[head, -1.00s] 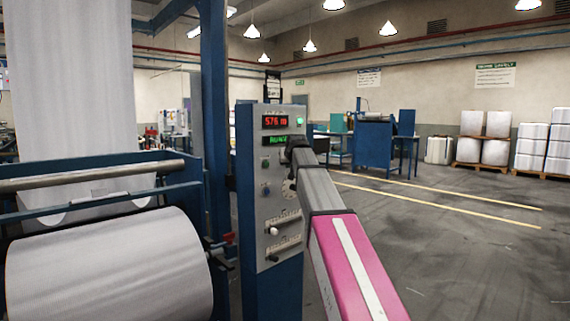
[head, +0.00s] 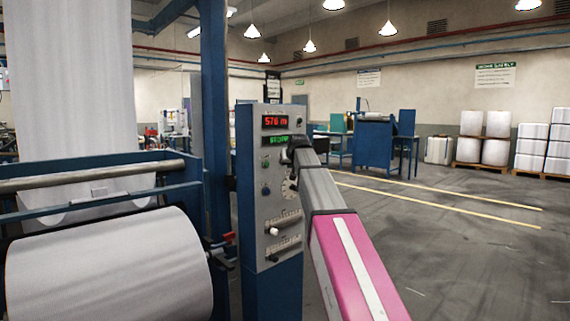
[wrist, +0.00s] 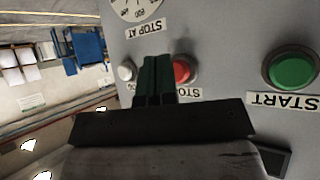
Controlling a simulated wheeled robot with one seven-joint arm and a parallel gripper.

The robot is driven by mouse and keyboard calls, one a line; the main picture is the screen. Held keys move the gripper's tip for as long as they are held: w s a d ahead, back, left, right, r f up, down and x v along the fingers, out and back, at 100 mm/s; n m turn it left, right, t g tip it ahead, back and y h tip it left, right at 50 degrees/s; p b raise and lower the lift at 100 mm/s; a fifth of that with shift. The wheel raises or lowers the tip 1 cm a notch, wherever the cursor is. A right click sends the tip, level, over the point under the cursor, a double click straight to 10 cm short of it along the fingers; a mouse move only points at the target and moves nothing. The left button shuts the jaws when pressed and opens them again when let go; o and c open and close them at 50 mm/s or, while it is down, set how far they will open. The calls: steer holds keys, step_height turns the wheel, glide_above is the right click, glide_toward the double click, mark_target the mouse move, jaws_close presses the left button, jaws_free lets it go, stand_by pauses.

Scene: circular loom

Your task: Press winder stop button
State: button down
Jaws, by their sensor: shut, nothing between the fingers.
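The winder's grey control panel (head: 265,215) stands right of the fabric roll in the head view, with my gripper (head: 289,157) at its right side. In the wrist view, which looks upside down, the red stop button (wrist: 183,70) sits on the panel, its left part hidden behind my gripper (wrist: 158,62). My gripper's dark green fingers are closed together, with nothing between them. The tips are at the panel, over the red button's left edge; I cannot tell whether they touch it. The "STOP" label below is partly covered. The stop button is hidden in the head view.
A green START button (wrist: 291,69) is right of the red one in the wrist view. A small white button (wrist: 127,71) is just left of my fingers. A "STOP AT" dial (wrist: 138,6) is above. The large white roll (head: 110,270) is left of the panel.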

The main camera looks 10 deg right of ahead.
steer(key=shift+s+d, duration=0.15)
steer(key=s+d, duration=0.1)
steer(key=s, duration=0.1)
steer(key=s+d, duration=0.2)
stand_by(0.7)
stand_by(0.4)
steer(key=s+f+g, duration=0.2)
steer(key=s+f, duration=0.2)
steer(key=f, duration=0.6)
steer(key=s+f+g, duration=0.1)
steer(key=s+f, duration=0.3)
steer(key=f, duration=0.6)
steer(key=s+f+g, duration=0.2)
steer(key=s+f, duration=0.2)
steer(key=f, duration=0.7)
steer(key=s+f+m+g+h, duration=0.1)
steer(key=s+f+g, duration=0.4)
steer(key=s+f, duration=1.7)
steer(key=shift+s+a+g, duration=0.4)
steer(key=shift+s+a, duration=0.05)
steer(key=shift+s, duration=0.15)
